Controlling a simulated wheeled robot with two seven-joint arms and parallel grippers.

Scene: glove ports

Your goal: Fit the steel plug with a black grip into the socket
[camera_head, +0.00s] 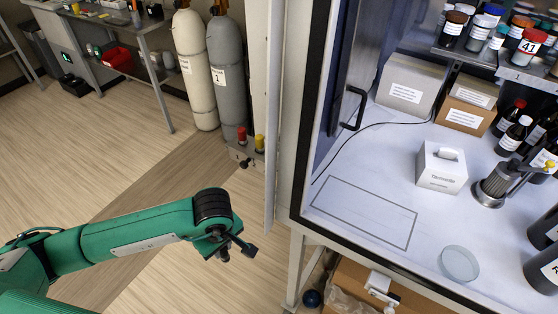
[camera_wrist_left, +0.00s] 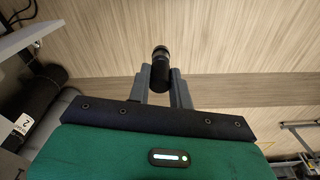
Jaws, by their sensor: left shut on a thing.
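My left gripper (camera_head: 236,251) hangs over the floor at the left, outside the cabinet. In the left wrist view, my left gripper (camera_wrist_left: 160,90) is shut on the plug (camera_wrist_left: 160,70), whose black grip sits between the grey fingers. Its far end looks dark and round; I cannot make out the steel part clearly. In the head view the plug cannot be told apart from the dark fingertips. I cannot identify the socket with certainty in either view. My right gripper is not in view.
The cabinet has a white worktop (camera_head: 350,165) with a marked rectangle (camera_head: 365,209), a white handled box (camera_head: 441,168), a glass dish (camera_head: 459,263), a steel mesh cylinder (camera_head: 490,187) and dark bottles (camera_head: 514,136). The cabinet's frame edge stands right of my gripper. Two gas cylinders (camera_head: 228,80) stand behind.

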